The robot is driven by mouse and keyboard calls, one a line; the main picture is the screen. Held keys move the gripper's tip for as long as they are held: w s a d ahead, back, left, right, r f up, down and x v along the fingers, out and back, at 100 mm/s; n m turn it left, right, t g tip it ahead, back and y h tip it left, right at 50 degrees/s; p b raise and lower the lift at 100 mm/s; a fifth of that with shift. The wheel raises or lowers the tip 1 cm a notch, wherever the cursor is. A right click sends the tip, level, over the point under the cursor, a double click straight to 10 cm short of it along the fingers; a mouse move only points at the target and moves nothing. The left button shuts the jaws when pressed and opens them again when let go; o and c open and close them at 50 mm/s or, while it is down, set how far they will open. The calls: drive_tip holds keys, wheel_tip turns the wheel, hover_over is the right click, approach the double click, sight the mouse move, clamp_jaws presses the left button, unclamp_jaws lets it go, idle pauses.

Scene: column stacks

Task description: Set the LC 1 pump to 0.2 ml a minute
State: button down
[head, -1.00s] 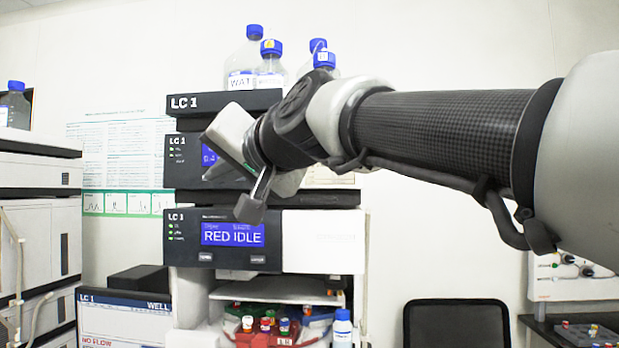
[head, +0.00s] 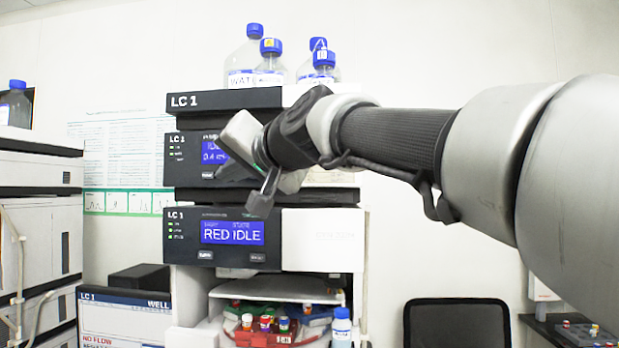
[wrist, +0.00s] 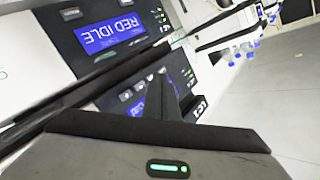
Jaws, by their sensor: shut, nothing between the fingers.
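The LC 1 pump (head: 185,150) is the dark-fronted module in the upper part of the stack. Its blue display (head: 212,152) shows part of "IDLE" and "0.4 m"; my gripper hides the rest. A button (head: 207,175) shows below the display. My gripper (head: 228,168) is shut and empty, in front of the pump panel, right of that button. In the wrist view the shut fingers (wrist: 163,88) point at the pump's row of small buttons (wrist: 138,86) and cover part of its display (wrist: 138,108). I cannot tell whether the fingertips touch the panel.
Below the pump, another LC 1 module's display (head: 232,232) reads "RED IDLE". Bottles with blue caps (head: 270,65) stand on top of the stack. Capped vials (head: 265,323) sit in the open bay below. A monitor (head: 120,318) stands at lower left, a chair (head: 457,322) at right.

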drive_tip(key=shift+w+d, duration=0.15)
drive_tip(key=shift+w, duration=1.6)
drive_tip(key=shift+w, duration=0.1)
idle(0.6)
drive_tip(key=shift+w, duration=0.3)
drive_tip(key=shift+w, duration=0.4)
idle(0.7)
drive_tip(key=shift+s, duration=0.85)
drive_tip(key=s, duration=0.5)
drive_tip(key=shift+a+b, duration=0.2)
drive_tip(key=shift+b, duration=0.2)
